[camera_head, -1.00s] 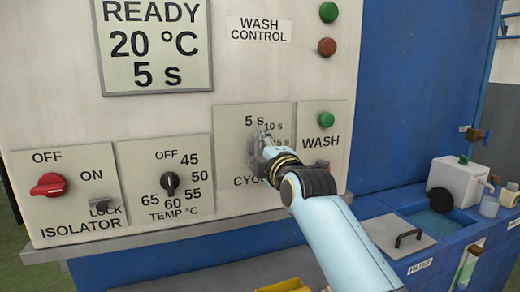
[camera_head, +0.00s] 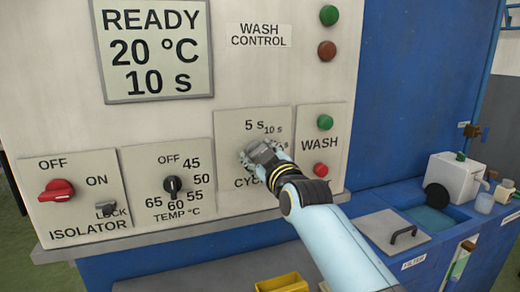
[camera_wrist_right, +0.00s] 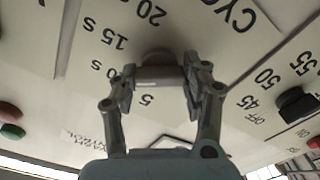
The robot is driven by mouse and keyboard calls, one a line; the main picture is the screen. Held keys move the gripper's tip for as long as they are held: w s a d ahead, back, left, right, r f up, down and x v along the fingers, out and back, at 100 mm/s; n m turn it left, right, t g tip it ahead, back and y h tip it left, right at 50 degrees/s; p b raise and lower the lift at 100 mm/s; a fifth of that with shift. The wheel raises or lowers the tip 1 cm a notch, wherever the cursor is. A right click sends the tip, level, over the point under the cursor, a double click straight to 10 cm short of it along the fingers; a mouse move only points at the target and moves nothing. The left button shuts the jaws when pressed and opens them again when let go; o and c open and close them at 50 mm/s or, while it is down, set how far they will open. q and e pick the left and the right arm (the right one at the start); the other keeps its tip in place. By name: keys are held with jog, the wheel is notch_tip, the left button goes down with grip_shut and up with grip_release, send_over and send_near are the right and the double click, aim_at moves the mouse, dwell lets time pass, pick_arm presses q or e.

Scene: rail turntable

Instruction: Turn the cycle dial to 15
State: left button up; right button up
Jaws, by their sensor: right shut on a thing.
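The cycle panel (camera_head: 232,125) carries the printed marks 5 s and 10 s in the head view; my right arm covers the other marks and most of the dial. My right gripper (camera_head: 262,154) is at this panel, shut on the cycle dial. In the right wrist view the dial (camera_wrist_right: 158,72) sits between the two fingers, with the marks 5, 15 s and 20 around it; the 10 mark is partly covered by a finger. The display (camera_head: 155,50) reads READY, 20 °C, 10 s. My left gripper is not in view.
Left of the cycle panel are the temperature dial (camera_head: 172,186) and the red isolator switch (camera_head: 56,190). Right of it are a green button (camera_head: 325,122) and a red button (camera_head: 321,170) on the WASH panel. A yellow bin (camera_head: 282,284) is below.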

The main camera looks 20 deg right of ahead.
jog(key=shift+m+p, duration=1.25)
jog(key=shift+m, duration=2.05)
jog(key=shift+f, duration=0.1)
jog(key=o, duration=1.2)
jog(key=shift+c, duration=0.2)
jog(key=shift+s, duration=0.1)
jog(key=s, duration=1.1)
jog(key=shift+s+d, duration=0.2)
jog(key=shift+s, duration=0.2)
